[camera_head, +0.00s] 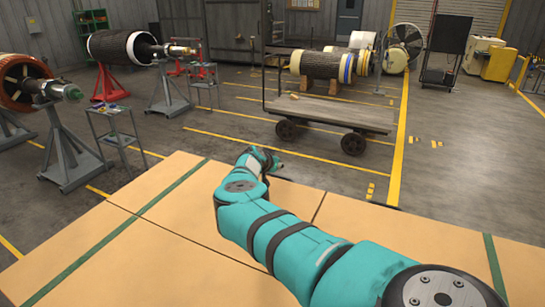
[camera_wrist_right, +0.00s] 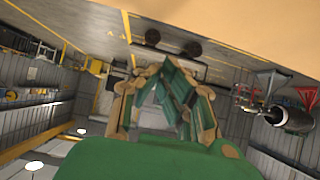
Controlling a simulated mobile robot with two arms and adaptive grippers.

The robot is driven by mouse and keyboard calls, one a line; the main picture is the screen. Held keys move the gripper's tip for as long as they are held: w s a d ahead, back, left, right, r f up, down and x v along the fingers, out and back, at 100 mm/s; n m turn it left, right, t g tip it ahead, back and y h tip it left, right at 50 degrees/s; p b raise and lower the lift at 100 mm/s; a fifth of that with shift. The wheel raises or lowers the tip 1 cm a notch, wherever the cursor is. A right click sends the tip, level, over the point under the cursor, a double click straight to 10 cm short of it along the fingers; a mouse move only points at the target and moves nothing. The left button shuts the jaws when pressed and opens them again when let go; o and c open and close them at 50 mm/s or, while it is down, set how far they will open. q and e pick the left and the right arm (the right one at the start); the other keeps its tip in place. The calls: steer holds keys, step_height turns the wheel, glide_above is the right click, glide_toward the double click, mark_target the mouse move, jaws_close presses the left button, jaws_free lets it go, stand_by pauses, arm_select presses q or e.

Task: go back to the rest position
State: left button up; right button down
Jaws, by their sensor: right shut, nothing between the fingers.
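My right arm reaches in from the bottom right of the head view, over the tan table (camera_head: 160,235). Its right gripper (camera_head: 266,158) is small and partly hidden behind my wrist, near the table's far edge. In the right wrist view the right gripper (camera_wrist_right: 168,72) has its green and tan fingers drawn together, with nothing held between them. The wrist view looks out across the hall, with the picture tipped over. My left gripper is in neither view.
Beyond the table stands a flat cart (camera_head: 330,112) on black wheels. At the left are a grey stand (camera_head: 70,150), a small side table (camera_head: 115,135) and a dark rotor (camera_head: 120,47) on stands. Open grey floor with yellow lines lies between them.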

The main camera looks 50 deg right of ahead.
steer(key=a, duration=0.1)
steer(key=a+r, duration=0.1)
steer(key=a, duration=0.1)
steer(key=shift+w+r, duration=0.2)
steer(key=shift+w, duration=0.2)
steer(key=shift+s+a+r, duration=0.75)
steer(key=shift+a+r, duration=0.1)
steer(key=shift+a, duration=0.1)
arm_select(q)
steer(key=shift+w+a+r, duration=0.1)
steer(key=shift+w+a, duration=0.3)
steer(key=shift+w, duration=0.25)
arm_select(e)
steer(key=shift+a+r, duration=0.2)
steer(key=shift+a, duration=0.2)
